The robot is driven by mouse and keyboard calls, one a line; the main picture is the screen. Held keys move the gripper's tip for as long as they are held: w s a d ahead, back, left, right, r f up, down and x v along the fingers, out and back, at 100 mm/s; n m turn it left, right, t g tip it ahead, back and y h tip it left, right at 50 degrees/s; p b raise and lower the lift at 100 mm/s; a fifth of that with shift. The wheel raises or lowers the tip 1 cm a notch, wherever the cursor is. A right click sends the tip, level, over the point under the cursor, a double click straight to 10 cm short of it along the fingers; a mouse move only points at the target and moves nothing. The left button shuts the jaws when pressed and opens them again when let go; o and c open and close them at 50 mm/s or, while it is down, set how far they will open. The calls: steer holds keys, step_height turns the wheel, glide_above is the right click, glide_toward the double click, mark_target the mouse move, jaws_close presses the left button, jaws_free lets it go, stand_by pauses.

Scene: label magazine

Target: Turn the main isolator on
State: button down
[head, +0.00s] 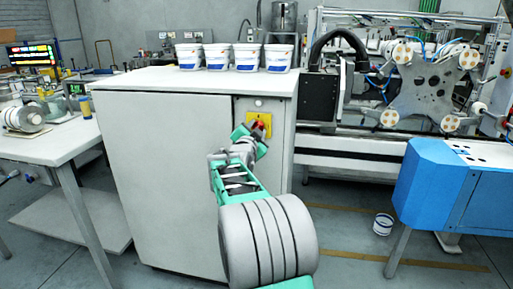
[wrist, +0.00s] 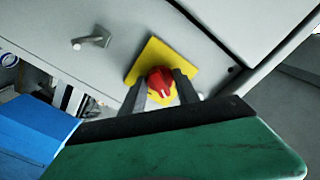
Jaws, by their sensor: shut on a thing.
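The main isolator is a red rotary knob (wrist: 161,83) on a yellow square plate (wrist: 152,58), fixed to the front of a light grey cabinet. In the wrist view the knob sits between the two dark fingers of my gripper (wrist: 160,90), which is shut on it. A pale mark shows on the knob's lower edge. In the head view the yellow plate (head: 265,118) is at the cabinet's upper right, and the red knob (head: 259,126) is mostly hidden by my gripper (head: 256,133).
The grey cabinet (head: 160,150) carries several white tubs (head: 246,57) on top. A small metal handle (wrist: 92,41) sticks out beside the plate in the wrist view. A blue machine (head: 450,190) stands at right, a white table (head: 50,140) at left.

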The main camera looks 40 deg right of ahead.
steer(key=m+b, duration=0.1)
steer(key=b, duration=0.1)
steer(key=f+m+b, duration=0.1)
steer(key=m+b, duration=0.1)
steer(key=b, duration=0.1)
steer(key=m+b, duration=0.3)
steer(key=b, duration=0.2)
steer(key=shift+r+m, duration=0.1)
steer(key=shift+m, duration=0.2)
steer(key=m+b, duration=0.3)
steer(key=shift+r+b, duration=0.15)
steer(key=shift+b, duration=0.15)
steer(key=shift+r+m+b, duration=0.15)
steer(key=shift+m+b, duration=0.8)
steer(key=shift+m, duration=0.35)
steer(key=shift+r, duration=0.1)
steer(key=c, duration=0.9)
jaws_free()
